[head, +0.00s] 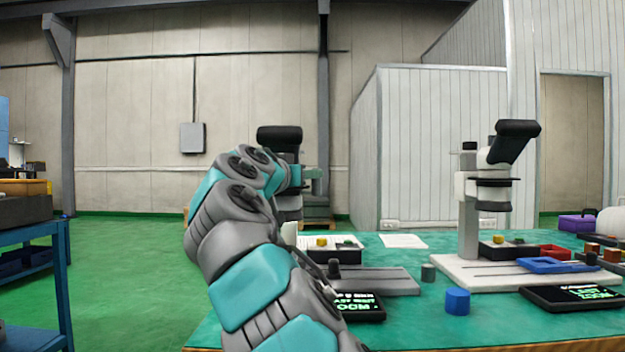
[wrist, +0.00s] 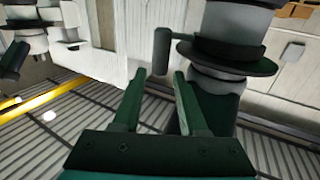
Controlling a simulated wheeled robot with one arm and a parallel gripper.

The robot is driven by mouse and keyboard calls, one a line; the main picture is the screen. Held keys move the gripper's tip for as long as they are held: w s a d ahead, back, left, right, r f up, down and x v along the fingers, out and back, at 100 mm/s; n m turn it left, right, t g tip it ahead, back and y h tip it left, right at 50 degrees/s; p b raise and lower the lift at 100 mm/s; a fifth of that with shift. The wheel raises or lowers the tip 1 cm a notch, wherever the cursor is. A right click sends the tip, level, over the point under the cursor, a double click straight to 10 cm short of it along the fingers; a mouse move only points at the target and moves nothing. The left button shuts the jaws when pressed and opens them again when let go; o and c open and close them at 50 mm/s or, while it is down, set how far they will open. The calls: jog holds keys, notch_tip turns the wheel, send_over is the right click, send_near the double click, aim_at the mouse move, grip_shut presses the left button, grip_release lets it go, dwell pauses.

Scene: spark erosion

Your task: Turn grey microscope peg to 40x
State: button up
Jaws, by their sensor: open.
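The grey microscope (head: 289,207) stands on the table behind my arm, which hides much of it; its dark eyepiece head (head: 279,134) shows above. In the wrist view its dark round ring (wrist: 225,58) fills the upper right. A dark grey upright peg (wrist: 162,50) stands at the ring's left side. My gripper (wrist: 160,76) is open, with one green finger to each side below the peg. The peg appears just beyond the fingertips; I cannot tell whether they touch it. In the head view my gripper (head: 314,180) is small, beside the microscope. No 40x mark is readable.
A white microscope (head: 468,220) stands to the right. A display reading ZOOM (head: 360,307) lies in front of the grey microscope, partly behind my arm. A second display (head: 575,297), a blue cylinder (head: 457,301) and a blue tray (head: 556,266) are on the green table (head: 430,325).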

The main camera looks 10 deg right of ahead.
jog(key=shift+v, duration=1.4)
jog(key=shift+c, duration=0.2)
